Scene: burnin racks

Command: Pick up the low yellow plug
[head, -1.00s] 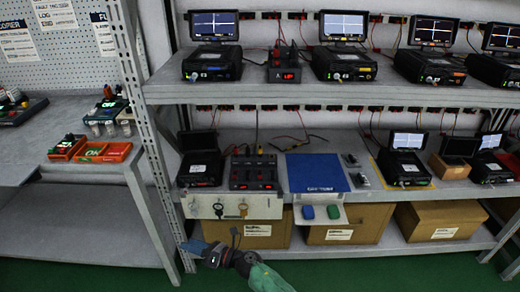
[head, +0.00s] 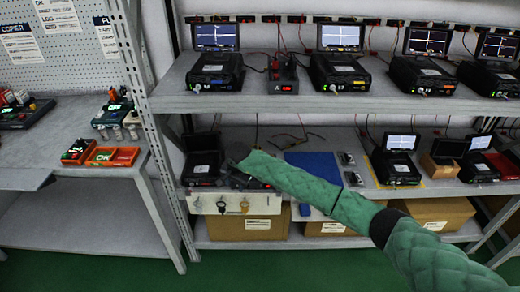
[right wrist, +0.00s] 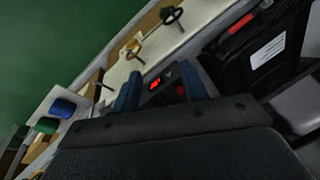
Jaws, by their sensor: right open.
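My right gripper (head: 237,160) is over the lower shelf, in front of the black unit with red displays (head: 258,184), which my green-sleeved arm partly hides. In the right wrist view my right gripper (right wrist: 159,76) has its two blue fingers apart, with nothing held between them. The red-lit unit (right wrist: 160,86) shows between and beyond the fingers. I cannot make out a yellow plug for certain in either view; the arm and gripper cover part of the lower shelf. My left gripper is not in view.
The upper shelf (head: 290,103) is overhead, with a steel post (head: 150,120) at left.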

